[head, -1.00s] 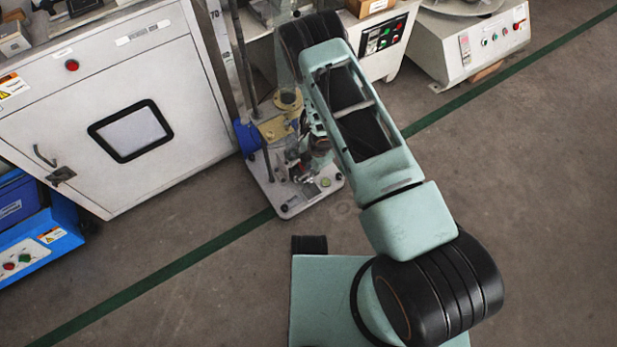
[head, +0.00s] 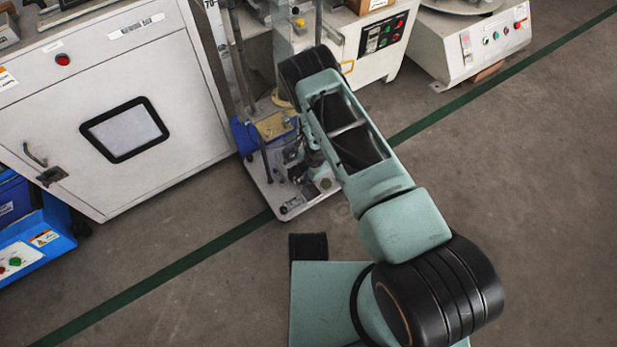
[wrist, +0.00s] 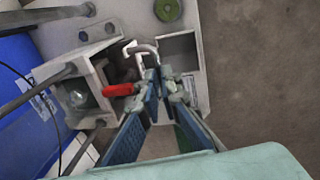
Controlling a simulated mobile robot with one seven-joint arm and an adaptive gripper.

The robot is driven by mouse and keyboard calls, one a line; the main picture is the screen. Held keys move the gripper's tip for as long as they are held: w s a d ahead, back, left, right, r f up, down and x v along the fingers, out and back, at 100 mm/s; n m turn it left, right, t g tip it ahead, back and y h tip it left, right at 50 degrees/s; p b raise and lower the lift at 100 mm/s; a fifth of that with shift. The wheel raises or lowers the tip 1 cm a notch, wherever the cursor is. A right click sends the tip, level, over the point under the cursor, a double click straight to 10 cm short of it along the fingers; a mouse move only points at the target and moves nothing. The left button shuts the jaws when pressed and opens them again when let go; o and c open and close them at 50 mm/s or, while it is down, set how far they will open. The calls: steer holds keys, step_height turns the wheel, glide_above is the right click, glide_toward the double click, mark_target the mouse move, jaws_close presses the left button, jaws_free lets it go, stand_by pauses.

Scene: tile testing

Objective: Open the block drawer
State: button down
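My gripper (wrist: 162,76) points down at a grey metal housing. Its two blue-padded fingers run together towards their tips, with only a narrow gap between them. A bent bare-metal handle (wrist: 142,47) reaches to the tips, and its end is between or just behind them. I cannot tell whether the fingers press on it. A grey box with a rectangular recess (wrist: 179,47) is beside the handle to the right; I cannot tell if it is the block drawer. In the head view my arm hides the gripper over the small stand (head: 297,205).
A red lever (wrist: 118,90) and a grey bracket lie just left of the fingers. A blue part (wrist: 30,110) and metal rods (wrist: 40,92) are further left. A white cabinet (head: 60,130) stands left of the stand. Bare floor (head: 500,190) is clear at right.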

stand_by(0.4)
steer(key=c, duration=2.4)
jaws_free()
steer(key=r+p, duration=0.3)
steer(key=r, duration=0.1)
steer(key=s+d+r+p, duration=0.1)
steer(key=r+p, duration=0.2)
steer(key=r, duration=0.1)
steer(key=r+p, duration=0.3)
steer(key=r, duration=0.1)
steer(key=shift+s+d+r, duration=0.1)
steer(key=shift+s+d, duration=0.05)
steer(key=shift+s, duration=0.25)
steer(key=r, duration=0.4)
steer(key=s+r, duration=0.1)
steer(key=r, duration=0.3)
steer(key=d+r, duration=0.1)
steer(key=r, duration=0.2)
steer(key=shift+s+d+r, duration=0.1)
steer(key=shift+s+r, duration=0.25)
steer(key=shift+r, duration=0.05)
